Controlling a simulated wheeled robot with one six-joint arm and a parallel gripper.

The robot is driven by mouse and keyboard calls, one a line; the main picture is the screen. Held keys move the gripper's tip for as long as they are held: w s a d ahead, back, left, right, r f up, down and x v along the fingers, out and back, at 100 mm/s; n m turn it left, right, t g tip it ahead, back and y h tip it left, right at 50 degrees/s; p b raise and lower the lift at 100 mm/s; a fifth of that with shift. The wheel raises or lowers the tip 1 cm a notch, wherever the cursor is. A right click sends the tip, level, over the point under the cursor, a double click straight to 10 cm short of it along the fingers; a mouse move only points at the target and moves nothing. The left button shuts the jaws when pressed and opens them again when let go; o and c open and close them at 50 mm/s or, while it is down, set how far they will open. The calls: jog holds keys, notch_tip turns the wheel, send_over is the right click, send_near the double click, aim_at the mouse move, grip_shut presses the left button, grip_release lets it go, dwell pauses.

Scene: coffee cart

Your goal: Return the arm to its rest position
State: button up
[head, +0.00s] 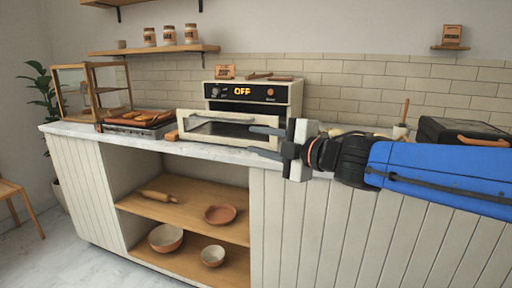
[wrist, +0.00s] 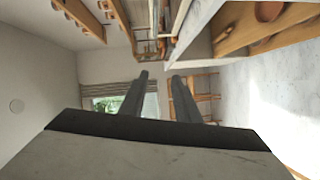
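My blue arm (head: 440,173) reaches in from the right in the head view, stretched out level along the front of the counter. My gripper (head: 256,141) points left, in front of the oven. Its two dark fingers are apart with nothing between them. The wrist view also shows the fingers of my gripper (wrist: 160,78) apart and empty, with a window and wooden furniture beyond them. The cream oven (head: 295,92) shows "OFF" on its display. Its door (head: 215,129) appears lowered toward the front, close behind my fingers.
The marble counter (head: 240,157) runs below my gripper. A tray of baked goods (head: 140,118) and a wooden display case (head: 75,95) stand on the left. A black box (head: 460,130) stands right, behind my arm. Open shelves below hold bowls (head: 166,237) and a rolling pin (head: 158,196).

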jog(key=w+d+f+m+t+h, duration=0.1)
jog(key=d+f+m+h, duration=0.1)
jog(key=d+m+h, duration=0.4)
jog(key=w+d+f+m+t+h, duration=0.1)
jog(key=d+f+m+t, duration=0.15)
jog(key=d, duration=0.55)
jog(key=s+d+f+m+g+h, duration=0.3)
jog(key=s+d+f+m+h, duration=0.2)
jog(key=d+f+m, duration=0.45)
jog(key=s+d+f+m+g, duration=0.2)
jog(key=s+f, duration=0.4)
jog(key=s, duration=0.4)
jog(key=s+d+f+m+g, duration=0.2)
jog(key=s+f+m+g, duration=0.2)
jog(key=s, duration=0.5)
notch_tip(320, 180, down, 3)
jog(key=shift+s+d+f+m+g, duration=0.1)
jog(key=shift+s+d+m+g, duration=0.2)
jog(key=shift+g, duration=0.65)
jog(key=shift+a, duration=0.1)
